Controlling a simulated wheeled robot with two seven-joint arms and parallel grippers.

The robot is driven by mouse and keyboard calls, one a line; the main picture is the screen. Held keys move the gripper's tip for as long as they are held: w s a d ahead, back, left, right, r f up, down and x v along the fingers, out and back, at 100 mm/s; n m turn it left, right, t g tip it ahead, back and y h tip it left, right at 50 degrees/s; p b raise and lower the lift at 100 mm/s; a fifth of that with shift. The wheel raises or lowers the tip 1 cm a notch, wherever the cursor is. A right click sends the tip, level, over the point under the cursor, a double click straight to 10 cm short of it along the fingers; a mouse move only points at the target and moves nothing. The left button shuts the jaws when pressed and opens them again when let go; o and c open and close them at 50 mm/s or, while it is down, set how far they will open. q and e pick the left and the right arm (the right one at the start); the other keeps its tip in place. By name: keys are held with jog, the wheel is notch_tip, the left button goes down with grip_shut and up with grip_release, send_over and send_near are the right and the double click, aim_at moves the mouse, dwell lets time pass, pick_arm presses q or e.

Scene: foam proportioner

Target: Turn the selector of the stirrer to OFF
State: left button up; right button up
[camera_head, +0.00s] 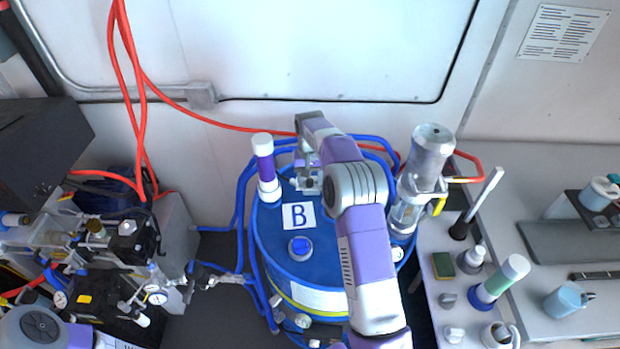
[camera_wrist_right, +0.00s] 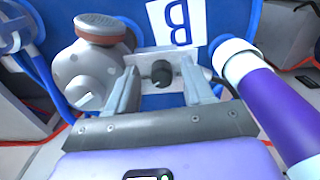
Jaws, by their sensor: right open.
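The selector is a small black knob (camera_wrist_right: 161,73) on a light grey box. In the right wrist view it sits between and just beyond the fingertips of my right gripper (camera_wrist_right: 160,78). The fingers are open, one on each side of the knob; I cannot tell whether they touch it. The knob's pointer direction and any OFF mark are too small to read. In the head view my right gripper (camera_head: 308,180) is over the top of the blue drum (camera_head: 325,255), behind the B label (camera_head: 298,216). A grey rounded body with a brown cap (camera_wrist_right: 103,28) stands beside the box.
A purple and white cylinder (camera_head: 265,168) stands on the drum close to the gripper. A silver pump-like unit (camera_head: 430,155) rises at the drum's right. Blue pipes and red hoses run around the drum. A counter with bottles (camera_head: 498,280) is at the right.

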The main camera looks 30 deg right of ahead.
jog(key=shift+w, duration=0.1)
grip_shut()
dwell(0.3)
jog(key=n+p, duration=0.1)
jog(key=n, duration=0.3)
jog(key=shift+n+p, duration=0.3)
jog(key=shift+n, duration=0.1)
jog(key=n, duration=0.3)
jog(key=shift+d+p, duration=0.1)
jog(key=shift+p, duration=0.25)
jog(key=shift+n, duration=1.9)
